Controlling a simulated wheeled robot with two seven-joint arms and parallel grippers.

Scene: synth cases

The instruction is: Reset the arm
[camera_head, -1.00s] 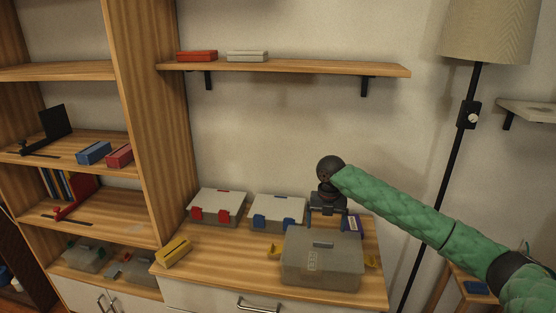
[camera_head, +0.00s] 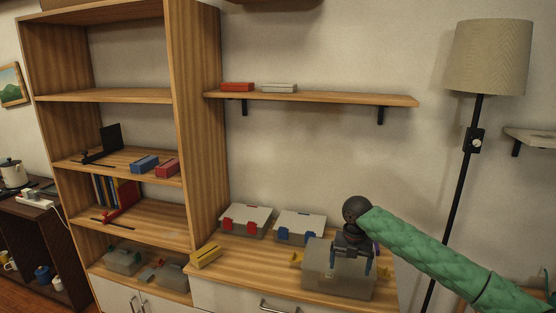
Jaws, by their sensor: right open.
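My right gripper (camera_head: 352,262) points down from the green right arm, which comes in from the right. It is open, its two dark fingers apart in front of or above the large grey case (camera_head: 325,283) on the wooden cabinet top. The view does not show whether it touches the case. The gripper and wrist hide part of the case's upper right. A yellow latch shows at the case's left side. My left gripper is not in view.
A case with red latches (camera_head: 245,219) and one with blue latches (camera_head: 300,226) stand behind on the cabinet top. A wall shelf (camera_head: 330,98) hangs above. A floor lamp (camera_head: 491,58) stands at right.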

